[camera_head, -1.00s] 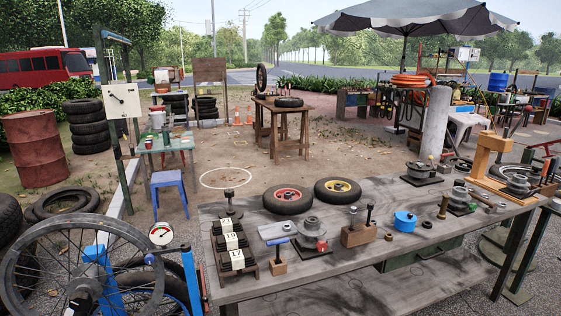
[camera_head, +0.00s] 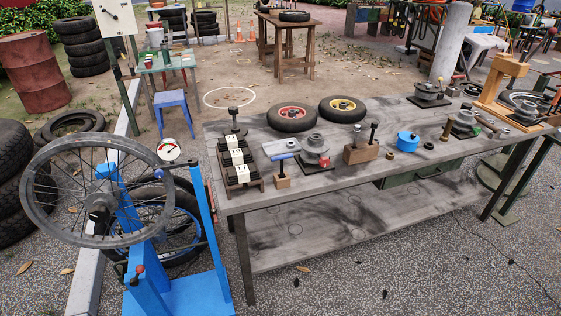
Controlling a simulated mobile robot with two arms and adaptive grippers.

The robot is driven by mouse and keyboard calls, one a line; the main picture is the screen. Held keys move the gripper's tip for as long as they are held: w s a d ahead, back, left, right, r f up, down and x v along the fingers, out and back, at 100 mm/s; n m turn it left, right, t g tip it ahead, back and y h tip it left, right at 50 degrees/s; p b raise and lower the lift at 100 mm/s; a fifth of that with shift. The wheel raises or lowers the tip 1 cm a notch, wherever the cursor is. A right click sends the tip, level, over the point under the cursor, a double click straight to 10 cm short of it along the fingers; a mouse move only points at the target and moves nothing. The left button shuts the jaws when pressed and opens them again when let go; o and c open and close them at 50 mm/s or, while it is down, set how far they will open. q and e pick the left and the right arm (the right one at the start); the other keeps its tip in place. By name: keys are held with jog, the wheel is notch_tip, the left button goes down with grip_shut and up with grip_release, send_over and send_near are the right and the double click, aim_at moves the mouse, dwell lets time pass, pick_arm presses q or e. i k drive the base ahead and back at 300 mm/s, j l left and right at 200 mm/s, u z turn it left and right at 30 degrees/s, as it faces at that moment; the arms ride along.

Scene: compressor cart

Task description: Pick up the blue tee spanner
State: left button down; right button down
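The blue tee spanner (camera_head: 284,157) stands near the front left of the grey workbench (camera_head: 335,197). Its blue crossbar is on top and its stem goes down to a small wooden block (camera_head: 283,183). Neither of my grippers shows in the head view.
Left of the spanner is a rack with numbered white tags (camera_head: 240,174). Right of it are a grey metal part (camera_head: 315,148), a wooden block with upright pins (camera_head: 361,151) and a blue round part (camera_head: 407,141). Two small wheels lie behind. A blue wheel stand (camera_head: 180,293) stands at the bench's left.

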aim_at(280, 157)
jog(key=i+j, duration=0.15)
jog(key=j, duration=0.2)
jog(key=i+j, duration=0.1)
jog(key=j, duration=0.25)
jog(key=i+j+u, duration=0.1)
jog(key=j, duration=0.2)
jog(key=i+j, duration=0.2)
jog(key=j, duration=0.15)
